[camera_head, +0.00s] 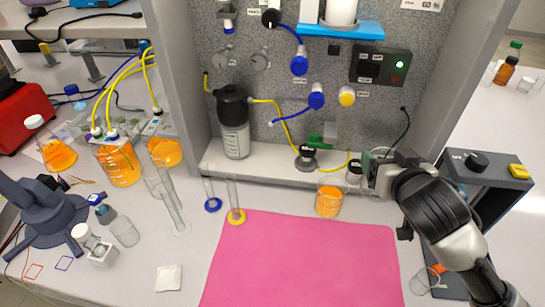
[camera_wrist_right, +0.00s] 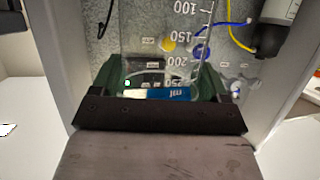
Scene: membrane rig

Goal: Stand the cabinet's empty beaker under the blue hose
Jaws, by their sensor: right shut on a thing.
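My right gripper (camera_head: 376,178) is shut on a clear, empty-looking glass beaker, mostly hidden by the gripper in the head view. In the right wrist view, the beaker (camera_wrist_right: 205,40) shows white graduations and a blue label between the green finger pads of the gripper (camera_wrist_right: 160,85). It is held near the right end of the rig's ledge. The blue hose (camera_head: 290,116) runs from a blue fitting (camera_head: 316,97) on the rig panel, its free end hanging to the left above the ledge. The dark grey cabinet (camera_head: 510,180) stands at the right. My left gripper is not in view.
A beaker of orange liquid (camera_head: 328,202) stands just left of my right gripper. A black-capped bottle (camera_head: 234,130) stands on the rig ledge (camera_head: 275,170). A pink mat (camera_head: 310,262) covers the front. Another clear glass (camera_head: 422,283) is at lower right. Tall cylinders (camera_head: 172,205) stand left.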

